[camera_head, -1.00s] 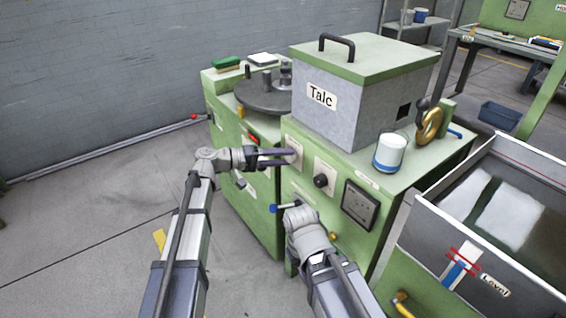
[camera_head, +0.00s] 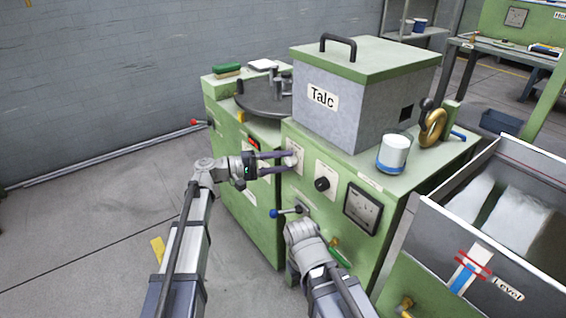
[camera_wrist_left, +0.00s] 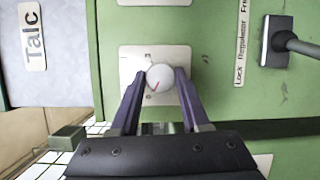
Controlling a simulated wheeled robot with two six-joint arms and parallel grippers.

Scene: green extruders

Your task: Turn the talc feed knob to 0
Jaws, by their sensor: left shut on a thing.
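The talc feed knob (camera_wrist_left: 160,77) is a small pale round knob on a white plate, with a red mark pointing down and slightly left in the left wrist view. The plate's scale is too small to read. My left gripper (camera_head: 292,161) has its two purple fingers on either side of the knob and is shut on it; the fingers also show in the left wrist view (camera_wrist_left: 161,88). The grey hopper (camera_head: 345,100) labelled Talc stands on the green cabinet above. My right gripper is hidden behind its own wrist, low in front of the cabinet.
A black knob (camera_head: 322,184) and a dial gauge (camera_head: 361,208) sit right of the held knob. A blue-tipped lever (camera_head: 274,213) sticks out below. A white and blue cup (camera_head: 394,153) stands on the cabinet top.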

